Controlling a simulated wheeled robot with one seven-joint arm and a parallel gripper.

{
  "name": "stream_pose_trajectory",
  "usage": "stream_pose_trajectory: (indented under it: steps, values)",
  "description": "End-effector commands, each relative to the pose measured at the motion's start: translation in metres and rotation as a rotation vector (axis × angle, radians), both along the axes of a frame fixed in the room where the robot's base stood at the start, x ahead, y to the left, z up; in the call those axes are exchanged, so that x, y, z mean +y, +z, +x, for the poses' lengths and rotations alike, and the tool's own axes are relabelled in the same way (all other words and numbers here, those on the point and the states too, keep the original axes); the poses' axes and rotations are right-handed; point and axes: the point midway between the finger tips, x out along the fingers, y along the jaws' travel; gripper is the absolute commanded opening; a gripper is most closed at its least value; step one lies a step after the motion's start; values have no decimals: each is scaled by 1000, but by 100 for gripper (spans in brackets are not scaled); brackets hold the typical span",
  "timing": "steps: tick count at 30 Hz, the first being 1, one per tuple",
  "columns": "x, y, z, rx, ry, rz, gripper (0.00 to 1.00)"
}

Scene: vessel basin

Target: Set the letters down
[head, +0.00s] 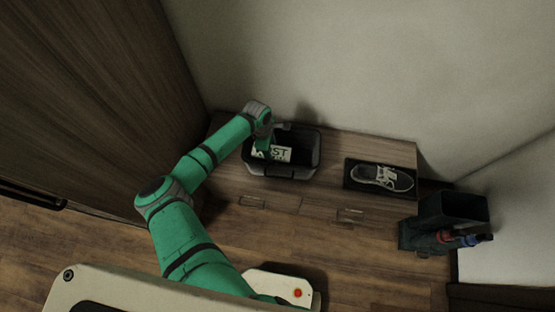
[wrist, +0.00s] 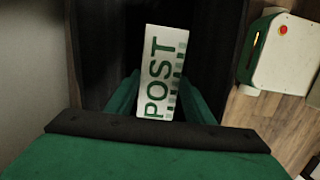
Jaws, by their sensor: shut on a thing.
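The letters (head: 272,153) show as a white piece with green "POST" lettering, and they also show in the wrist view (wrist: 162,75). My gripper (head: 266,146) is shut on the letters. In the wrist view my gripper (wrist: 160,100) has a green finger at each side of their near end. The letters are over the open black basin (head: 296,172) on the wooden cabinet, within its rim as seen from the head. I cannot tell whether they touch its floor.
A grey shoe (head: 382,177) lies on a dark tray (head: 352,183) to the right on the cabinet top. A dark bin (head: 452,208) with red and blue items stands farther right on the floor. The wall (head: 330,60) rises close behind the cabinet.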

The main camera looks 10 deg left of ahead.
Motion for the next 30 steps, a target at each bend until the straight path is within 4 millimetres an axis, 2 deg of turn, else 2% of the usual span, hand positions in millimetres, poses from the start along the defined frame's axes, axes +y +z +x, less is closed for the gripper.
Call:
stream_pose_trajectory:
  steps: [3, 6, 11, 18, 22, 30]
  values:
    - [-2, -22, -1, 2, 1, -1, 21]
    - [-2, -36, -1, 2, -1, -1, 21]
    - [-2, -48, 0, 0, -2, 0, 21]
    - [-2, -79, 0, 1, 0, 0, 21]
    - [-1, -87, 0, 0, -2, 1, 21]
    - [-1, -87, 0, 0, -2, 1, 21]
